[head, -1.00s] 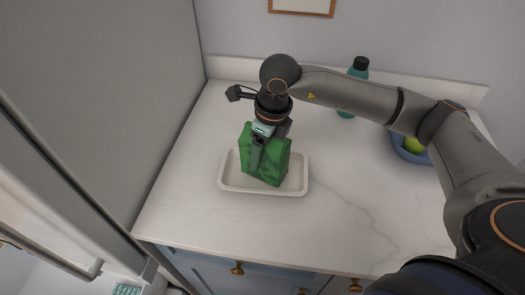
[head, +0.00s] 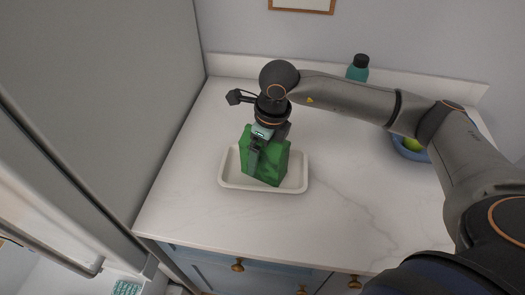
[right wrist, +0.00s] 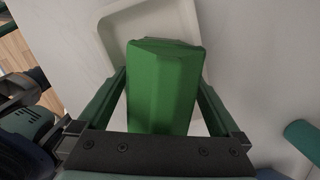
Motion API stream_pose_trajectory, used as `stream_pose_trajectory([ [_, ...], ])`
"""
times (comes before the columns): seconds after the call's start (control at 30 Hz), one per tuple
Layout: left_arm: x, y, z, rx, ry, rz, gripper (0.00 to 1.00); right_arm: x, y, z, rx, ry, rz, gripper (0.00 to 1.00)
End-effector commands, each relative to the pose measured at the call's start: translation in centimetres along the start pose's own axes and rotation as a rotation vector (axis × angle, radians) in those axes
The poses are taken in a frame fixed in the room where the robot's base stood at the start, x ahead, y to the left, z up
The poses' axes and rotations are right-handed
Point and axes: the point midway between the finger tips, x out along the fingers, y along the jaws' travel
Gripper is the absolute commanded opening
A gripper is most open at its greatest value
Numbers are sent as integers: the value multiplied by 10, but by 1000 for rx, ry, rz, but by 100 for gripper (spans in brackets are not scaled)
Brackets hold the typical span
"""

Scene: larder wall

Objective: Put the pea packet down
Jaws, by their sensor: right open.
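The green pea packet (head: 270,164) stands in a shallow white tray (head: 229,182) on the counter, leaning slightly. In the right wrist view the packet (right wrist: 163,85) fills the space between the fingers, with the tray (right wrist: 107,32) behind it. My right gripper (head: 256,154) points down at the top of the packet. Its fingers (right wrist: 163,95) are open, one on each side of the packet, with a narrow gap showing at least on the right side. The packet's underside is hidden. My left gripper is not in view.
A teal bottle (head: 358,73) with a dark cap stands at the back, behind my right arm. A blue bowl (head: 408,152) with green fruit is partly hidden by that arm. The grey fridge (head: 150,100) bounds the counter on the left. The counter front (head: 330,225) is clear.

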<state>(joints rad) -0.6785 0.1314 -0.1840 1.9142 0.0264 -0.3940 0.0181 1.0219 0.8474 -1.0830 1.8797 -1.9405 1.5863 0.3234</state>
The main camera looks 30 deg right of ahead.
Motion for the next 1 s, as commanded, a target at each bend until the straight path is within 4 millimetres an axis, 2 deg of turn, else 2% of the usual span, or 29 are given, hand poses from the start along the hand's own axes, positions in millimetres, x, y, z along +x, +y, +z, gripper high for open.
stream_pose_trajectory([
  [0.17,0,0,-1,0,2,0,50,-15,-1,2,0,-5,-2,100],
  [0.5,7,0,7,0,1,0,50,-87,0,2,-1,-6,-2,100],
  [0.63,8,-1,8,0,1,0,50,-108,0,1,0,-4,-2,100],
  [0.8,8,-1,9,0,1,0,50,-121,0,1,0,-1,-1,100],
  [1.0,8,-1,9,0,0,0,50,-123,0,0,0,0,0,100],
])
